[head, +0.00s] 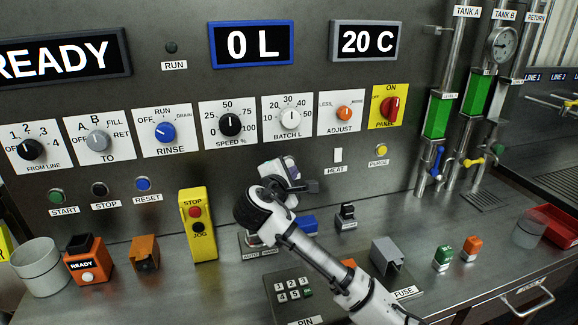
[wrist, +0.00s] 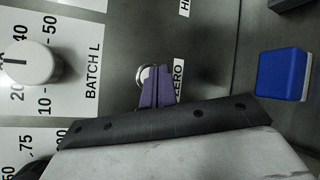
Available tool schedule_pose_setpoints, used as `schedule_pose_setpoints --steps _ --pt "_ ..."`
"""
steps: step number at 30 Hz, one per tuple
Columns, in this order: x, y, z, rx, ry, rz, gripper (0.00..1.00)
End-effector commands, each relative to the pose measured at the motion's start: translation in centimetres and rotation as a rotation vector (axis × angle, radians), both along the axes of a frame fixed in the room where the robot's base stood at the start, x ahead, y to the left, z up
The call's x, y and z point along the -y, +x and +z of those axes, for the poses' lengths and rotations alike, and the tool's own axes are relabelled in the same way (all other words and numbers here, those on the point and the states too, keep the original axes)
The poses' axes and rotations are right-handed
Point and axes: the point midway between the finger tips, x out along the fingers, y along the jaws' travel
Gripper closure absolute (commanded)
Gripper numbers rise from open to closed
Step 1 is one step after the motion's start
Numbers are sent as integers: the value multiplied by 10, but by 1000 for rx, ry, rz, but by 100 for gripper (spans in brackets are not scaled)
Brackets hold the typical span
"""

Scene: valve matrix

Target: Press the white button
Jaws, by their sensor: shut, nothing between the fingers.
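In the wrist view a round white button (wrist: 142,75) with a metal rim sits on the dark panel next to a label reading ZERO (wrist: 179,82). My gripper's purple fingers (wrist: 157,80) are together, with nothing between them. Their tips overlap the button in this view and hide most of it. I cannot tell whether they touch it. In the head view my gripper (head: 291,170) is at the panel below the BATCH L dial, and it and my arm hide the button.
The BATCH L knob (head: 290,118) is just above my gripper, and a white HEAT switch (head: 338,155) is to its right. A blue block (head: 307,223) lies below on the counter. A yellow STOP/JOG box (head: 198,244) stands to the left.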

Motion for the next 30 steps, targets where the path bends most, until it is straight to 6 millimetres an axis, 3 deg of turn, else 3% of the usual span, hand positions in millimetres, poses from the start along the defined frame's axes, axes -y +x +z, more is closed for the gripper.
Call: schedule_pose_setpoints --steps 8,22,30 --pt "1 -1 0 0 0 -1 100" --pt "14 -42 -1 0 2 0 100" --pt "16 -48 0 0 0 -1 100"
